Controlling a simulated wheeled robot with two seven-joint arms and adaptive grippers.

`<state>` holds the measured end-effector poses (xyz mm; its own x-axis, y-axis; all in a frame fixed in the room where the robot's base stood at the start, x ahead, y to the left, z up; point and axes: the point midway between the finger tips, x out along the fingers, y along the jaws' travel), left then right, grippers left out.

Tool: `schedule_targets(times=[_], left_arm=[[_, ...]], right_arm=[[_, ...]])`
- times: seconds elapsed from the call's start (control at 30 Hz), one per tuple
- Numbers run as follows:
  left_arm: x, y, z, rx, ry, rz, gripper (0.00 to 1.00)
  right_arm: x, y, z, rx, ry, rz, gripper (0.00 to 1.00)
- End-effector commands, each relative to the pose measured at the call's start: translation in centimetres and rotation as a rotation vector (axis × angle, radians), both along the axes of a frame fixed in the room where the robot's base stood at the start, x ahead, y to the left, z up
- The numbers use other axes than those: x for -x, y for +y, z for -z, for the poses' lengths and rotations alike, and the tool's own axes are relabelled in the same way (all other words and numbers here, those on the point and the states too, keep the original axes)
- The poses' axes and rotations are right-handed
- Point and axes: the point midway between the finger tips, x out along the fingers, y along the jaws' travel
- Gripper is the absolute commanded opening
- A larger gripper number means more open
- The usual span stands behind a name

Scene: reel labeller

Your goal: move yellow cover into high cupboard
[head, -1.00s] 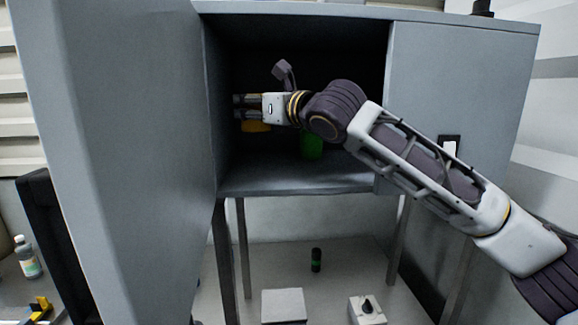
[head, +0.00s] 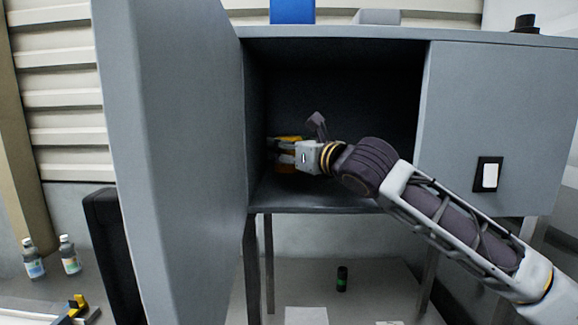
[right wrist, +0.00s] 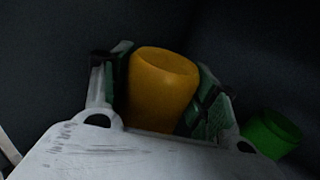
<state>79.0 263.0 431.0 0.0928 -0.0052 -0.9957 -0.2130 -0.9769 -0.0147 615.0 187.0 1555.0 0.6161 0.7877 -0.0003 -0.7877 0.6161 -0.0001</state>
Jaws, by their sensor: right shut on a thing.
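The yellow cover (right wrist: 163,85) is a rounded yellow-orange cup shape between the two fingers of my right gripper (right wrist: 160,92) in the right wrist view. In the head view my right gripper (head: 284,154) is inside the open cupboard (head: 340,38), near its left inner wall, shut on the yellow cover (head: 289,139), which is partly hidden by the fingers. I cannot tell whether the cover touches the cupboard floor. My left gripper is not in view.
A green cylinder (right wrist: 271,134) stands in the cupboard beside my right gripper. The open door (head: 170,160) is at the left; a closed door (head: 490,120) is at the right. A blue box (head: 292,11) is on top. A dark green-banded cylinder (head: 342,278) stands below.

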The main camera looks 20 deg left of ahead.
Motion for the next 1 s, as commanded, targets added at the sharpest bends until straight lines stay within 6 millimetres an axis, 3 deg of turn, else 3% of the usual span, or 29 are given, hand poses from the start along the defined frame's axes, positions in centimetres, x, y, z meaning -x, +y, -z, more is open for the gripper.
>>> schedule_targets(times=[0.53,1.0], left_arm=[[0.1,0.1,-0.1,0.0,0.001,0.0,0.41],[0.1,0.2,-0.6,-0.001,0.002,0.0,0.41]], right_arm=[[0.0,0.0,0.6,0.0,0.001,0.0,0.36],[0.0,0.0,4.0,-0.001,0.002,0.0,0.36]])
